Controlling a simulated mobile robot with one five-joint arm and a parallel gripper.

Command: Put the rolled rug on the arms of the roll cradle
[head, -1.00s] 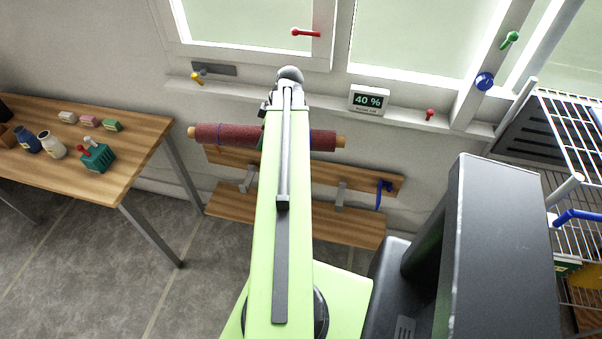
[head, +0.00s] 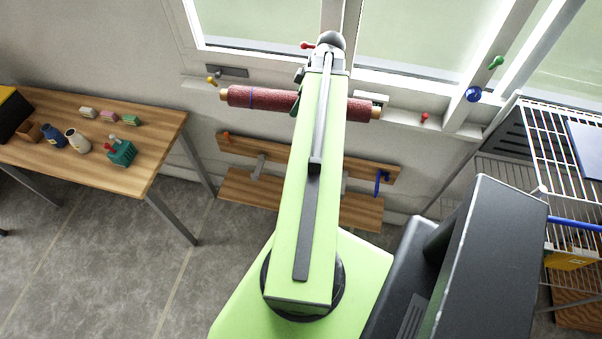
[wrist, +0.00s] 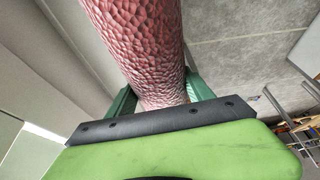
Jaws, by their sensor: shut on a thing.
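The rolled rug (head: 258,98) is a red, textured roll with wooden ends. It lies nearly level, left to right, in front of the window sill. My gripper (wrist: 160,95) is shut on it; its green fingers flank the rug in the wrist view (wrist: 143,45). In the head view my arm hides the rug's middle and most of the gripper. Below the rug, two wooden boards with grey brackets, apparently the roll cradle (head: 257,166), stand against the wall. My arm partly covers the right bracket. The rug is apart from the brackets.
A wooden table (head: 150,180) with small bottles, blocks and a teal caddy (head: 120,152) stands at left. A wire rack (head: 545,130) stands at right. A blue hook (head: 381,182) and an orange hook (head: 227,136) are on the upper board. Window handles project above the sill.

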